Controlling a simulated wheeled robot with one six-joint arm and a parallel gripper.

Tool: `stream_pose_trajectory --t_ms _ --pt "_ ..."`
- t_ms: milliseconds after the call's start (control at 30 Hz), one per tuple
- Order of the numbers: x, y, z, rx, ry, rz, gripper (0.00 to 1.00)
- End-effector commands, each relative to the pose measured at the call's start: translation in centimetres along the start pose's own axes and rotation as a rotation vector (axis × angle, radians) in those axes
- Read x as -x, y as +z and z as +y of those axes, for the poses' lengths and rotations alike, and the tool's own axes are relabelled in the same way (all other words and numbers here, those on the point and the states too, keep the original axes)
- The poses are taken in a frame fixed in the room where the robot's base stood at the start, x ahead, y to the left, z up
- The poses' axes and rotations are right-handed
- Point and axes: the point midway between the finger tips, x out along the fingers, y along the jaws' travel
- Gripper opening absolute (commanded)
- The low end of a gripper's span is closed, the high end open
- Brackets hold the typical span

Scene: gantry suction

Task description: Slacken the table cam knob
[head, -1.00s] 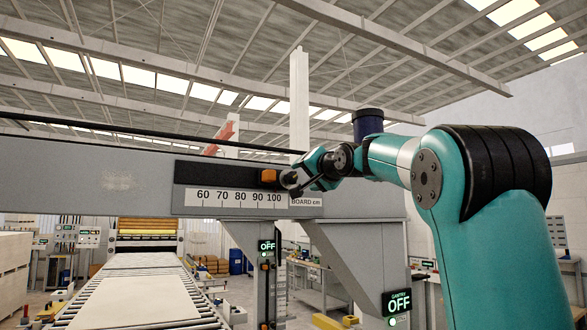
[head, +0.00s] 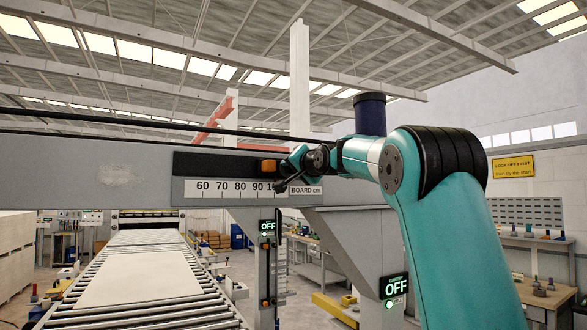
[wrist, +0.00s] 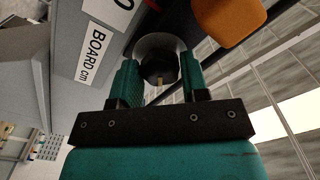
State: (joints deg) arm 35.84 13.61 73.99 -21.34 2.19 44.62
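In the wrist view a dark round knob (wrist: 158,68) with a small pale mark at its lower edge sits in front of a grey disc (wrist: 160,44). My gripper (wrist: 161,77) has its two teal ribbed fingers apart, one on each side of the knob. A small gap or light touch at the sides cannot be told apart. In the head view my gripper (head: 281,183) is at the right end of the board scale (head: 222,189), covering part of the 100 mark, and the knob is hidden there.
An orange block (head: 268,166) sits just left of my gripper on the grey beam (head: 80,165); it also shows in the wrist view (wrist: 229,18). A roller conveyor (head: 205,301) runs below with a pale board (head: 140,284). Green OFF displays (head: 394,287) hang on the supports.

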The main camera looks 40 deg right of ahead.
Motion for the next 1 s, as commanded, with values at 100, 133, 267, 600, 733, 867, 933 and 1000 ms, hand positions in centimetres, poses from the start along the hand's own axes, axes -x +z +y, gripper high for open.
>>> stream_pose_trajectory --t_ms 100,133,267,600,733,867,933,1000 --pt "0.01 0.00 0.03 0.000 0.001 0.000 0.18" --pt "0.01 0.00 0.04 0.001 0.001 0.000 0.18" --pt "0.01 0.06 0.10 0.017 0.001 0.000 0.18" --pt "0.00 0.20 0.30 0.198 0.000 0.001 0.18" --pt "0.00 0.20 0.32 0.300 0.001 0.000 0.18" --pt "0.01 0.17 0.30 0.399 0.001 0.000 0.18" --pt "0.01 0.14 0.28 0.447 0.001 0.000 0.18" --pt "0.02 0.11 0.26 0.491 0.001 0.000 0.18"
